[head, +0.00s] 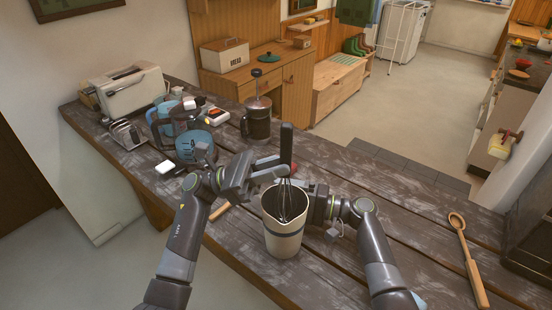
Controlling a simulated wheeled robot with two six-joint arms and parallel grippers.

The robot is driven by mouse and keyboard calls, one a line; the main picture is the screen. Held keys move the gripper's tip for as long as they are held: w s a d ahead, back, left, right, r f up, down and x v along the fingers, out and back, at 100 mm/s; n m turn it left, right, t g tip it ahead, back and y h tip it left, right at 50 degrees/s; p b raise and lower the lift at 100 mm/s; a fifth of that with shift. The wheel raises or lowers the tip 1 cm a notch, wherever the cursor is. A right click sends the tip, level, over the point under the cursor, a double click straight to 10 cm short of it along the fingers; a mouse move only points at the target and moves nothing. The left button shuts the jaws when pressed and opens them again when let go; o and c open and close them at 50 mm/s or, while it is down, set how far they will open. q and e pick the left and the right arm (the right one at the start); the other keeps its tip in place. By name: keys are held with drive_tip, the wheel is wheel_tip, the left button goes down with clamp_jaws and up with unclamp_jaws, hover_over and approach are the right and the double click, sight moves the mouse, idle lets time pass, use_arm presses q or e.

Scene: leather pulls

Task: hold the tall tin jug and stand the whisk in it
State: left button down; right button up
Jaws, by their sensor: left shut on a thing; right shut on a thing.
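A wooden spoon (466,250) lies at the right. A French press (257,118), a blue-tinted measuring jug (194,146), a toast rack (127,133) and a toaster (131,90) stand at the back left. A red thing (295,167) is partly hidden behind the whisk. The table right of my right arm is mostly clear.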

use_arm(q)
drive_tip(key=shift+f, duration=0.25)
drive_tip(key=c, duration=1.2)
unclamp_jaws()
drive_tip(key=v, duration=1.2)
use_arm(e)
drive_tip(key=o, duration=0.8)
drive_tip(key=shift+c, duration=0.2)
drive_tip(key=shift+d, duration=0.1)
